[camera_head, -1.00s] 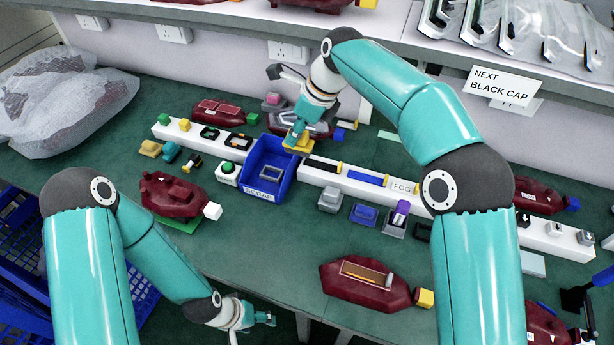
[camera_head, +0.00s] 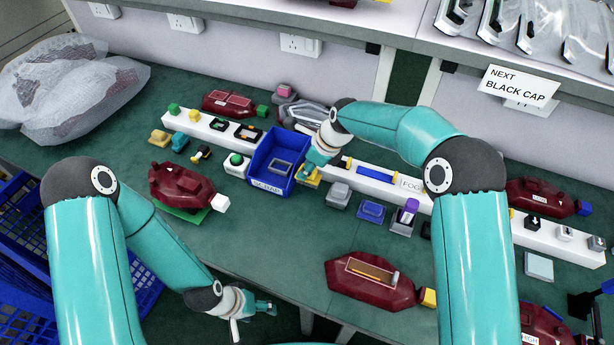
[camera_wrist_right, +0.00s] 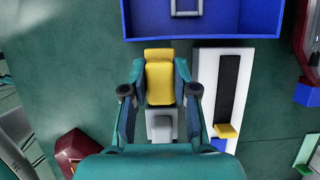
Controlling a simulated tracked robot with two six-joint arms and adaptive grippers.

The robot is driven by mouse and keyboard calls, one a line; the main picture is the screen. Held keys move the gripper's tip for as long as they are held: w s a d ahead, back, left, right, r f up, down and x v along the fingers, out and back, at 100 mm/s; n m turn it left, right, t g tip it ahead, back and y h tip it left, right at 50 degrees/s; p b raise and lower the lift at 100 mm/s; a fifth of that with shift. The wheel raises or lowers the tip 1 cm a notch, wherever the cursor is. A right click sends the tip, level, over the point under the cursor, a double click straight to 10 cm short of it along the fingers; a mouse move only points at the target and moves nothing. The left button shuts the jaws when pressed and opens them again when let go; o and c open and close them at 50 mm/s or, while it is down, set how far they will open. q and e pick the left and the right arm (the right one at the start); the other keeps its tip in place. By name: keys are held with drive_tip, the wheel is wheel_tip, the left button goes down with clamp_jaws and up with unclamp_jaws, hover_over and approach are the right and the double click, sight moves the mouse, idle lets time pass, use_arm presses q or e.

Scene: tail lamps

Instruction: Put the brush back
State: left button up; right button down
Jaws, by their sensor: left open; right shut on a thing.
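My right gripper (camera_head: 312,170) is shut on a blocky yellow piece, which I take to be the brush (camera_wrist_right: 159,80). Any bristles are hidden. It is beside the right end of the blue bin (camera_head: 262,172), in front of the white rail (camera_head: 408,183). In the right wrist view the yellow piece sits between the two fingers. My left gripper (camera_head: 262,308) is open and empty near the table's front edge.
Maroon lamps (camera_head: 370,280) lie in front and to the left (camera_head: 180,187). A blue block (camera_head: 371,211) and a purple-topped piece in a grey holder (camera_head: 408,214) stand right of the grey block. The table centre (camera_head: 270,235) is clear.

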wheel_tip(320, 180, down, 4)
drive_tip(key=shift+f, duration=0.1)
drive_tip(key=c, duration=0.9)
unclamp_jaws()
drive_tip(key=v, duration=1.2)
drive_tip(key=shift+b, duration=0.4)
drive_tip(key=shift+s, duration=0.1)
